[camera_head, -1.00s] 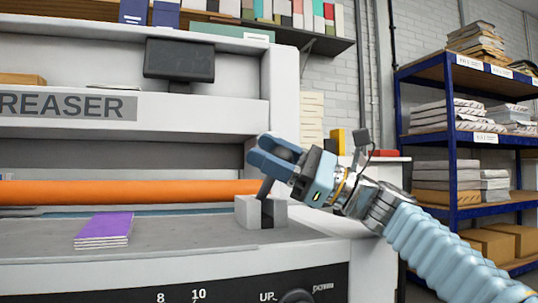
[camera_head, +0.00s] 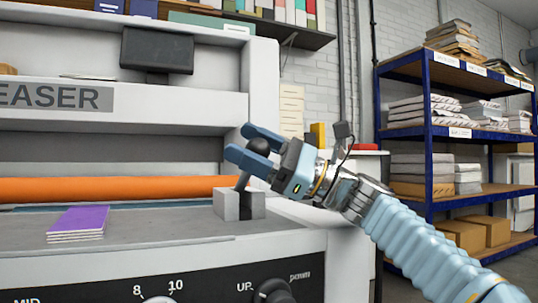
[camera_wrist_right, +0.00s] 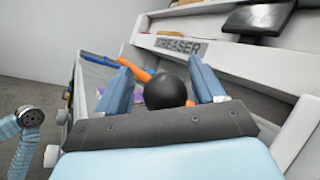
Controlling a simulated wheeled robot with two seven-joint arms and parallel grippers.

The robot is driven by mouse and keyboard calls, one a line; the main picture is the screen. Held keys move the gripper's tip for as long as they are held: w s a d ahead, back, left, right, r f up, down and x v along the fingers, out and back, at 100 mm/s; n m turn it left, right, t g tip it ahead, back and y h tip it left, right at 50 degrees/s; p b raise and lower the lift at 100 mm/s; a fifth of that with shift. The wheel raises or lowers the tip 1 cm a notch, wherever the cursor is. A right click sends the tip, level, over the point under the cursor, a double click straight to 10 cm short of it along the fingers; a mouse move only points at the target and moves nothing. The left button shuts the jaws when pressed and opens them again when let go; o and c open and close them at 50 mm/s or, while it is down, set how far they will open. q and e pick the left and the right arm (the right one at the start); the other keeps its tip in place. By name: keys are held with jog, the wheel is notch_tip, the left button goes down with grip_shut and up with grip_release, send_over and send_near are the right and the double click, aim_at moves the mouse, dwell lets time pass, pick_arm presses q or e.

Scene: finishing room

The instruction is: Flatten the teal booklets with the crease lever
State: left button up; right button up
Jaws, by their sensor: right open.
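The crease lever (camera_head: 242,181) rises from a grey slotted block (camera_head: 231,205) at the right end of the creaser bed and leans to the right. Its round black knob (camera_head: 259,145) also shows in the right wrist view (camera_wrist_right: 165,92). My right gripper (camera_head: 240,140) is open, with one blue finger on each side of the knob. A gap shows between the knob and the fingers in the wrist view. A purple booklet stack (camera_head: 78,221) lies on the bed at the left. I see no teal booklets.
An orange bar (camera_head: 110,189) runs across the creaser behind the booklets. The front panel has dials and a dark knob (camera_head: 272,292). A dark screen (camera_head: 157,50) is mounted above. A blue rack (camera_head: 428,150) with paper stacks and boxes stands to the right.

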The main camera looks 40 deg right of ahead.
jog(key=v, duration=1.3)
jog(key=shift+s+d, duration=0.15)
jog(key=shift+s, duration=0.05)
